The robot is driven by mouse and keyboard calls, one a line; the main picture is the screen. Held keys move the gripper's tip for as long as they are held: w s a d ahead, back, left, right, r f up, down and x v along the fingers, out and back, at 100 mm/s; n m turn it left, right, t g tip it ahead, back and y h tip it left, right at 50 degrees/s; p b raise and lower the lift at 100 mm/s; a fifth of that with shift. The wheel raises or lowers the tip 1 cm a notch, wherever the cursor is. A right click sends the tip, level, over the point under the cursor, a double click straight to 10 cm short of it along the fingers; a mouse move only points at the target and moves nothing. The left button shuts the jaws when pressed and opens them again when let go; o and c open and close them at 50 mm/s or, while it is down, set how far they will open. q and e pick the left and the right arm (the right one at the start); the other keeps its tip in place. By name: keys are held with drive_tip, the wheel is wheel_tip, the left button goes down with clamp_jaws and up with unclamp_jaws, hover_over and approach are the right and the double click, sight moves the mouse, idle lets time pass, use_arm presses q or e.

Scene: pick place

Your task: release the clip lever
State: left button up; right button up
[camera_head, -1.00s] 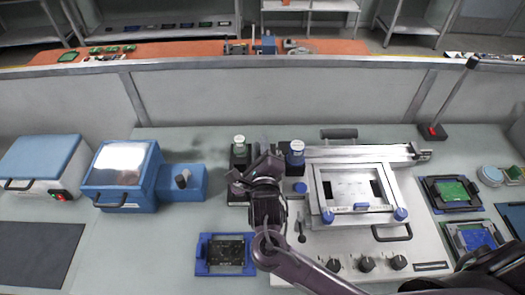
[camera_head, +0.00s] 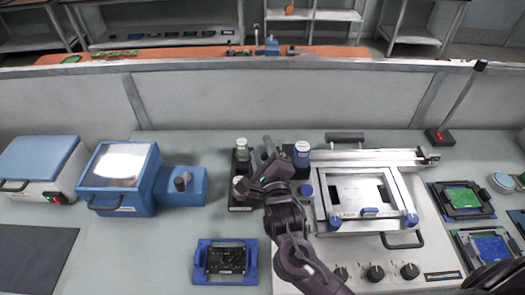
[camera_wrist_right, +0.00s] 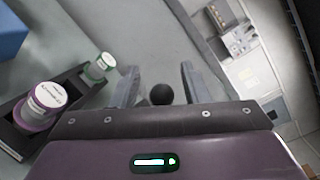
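No clip lever shows clearly in the head view, where my arm covers part of the machine front. My left gripper is not in view.
The white printer machine (camera_head: 440,255) with a framed plate (camera_head: 335,195) stands right of my arm. A blue box (camera_head: 120,180) stands left. A blue board carrier (camera_head: 250,265) lies in front. Circuit boards (camera_head: 462,197) lie at far right. The bench between the blue box and carrier is clear.

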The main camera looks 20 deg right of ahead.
drive_tip(key=shift+s+f, duration=0.1)
drive_tip(key=shift+s, duration=0.2)
drive_tip(key=s+b, duration=0.2)
drive_tip(key=s, duration=0.5)
drive_tip(key=shift+a+b, duration=0.25)
drive_tip(key=shift+b, duration=0.05)
drive_tip(key=shift+s, duration=0.2)
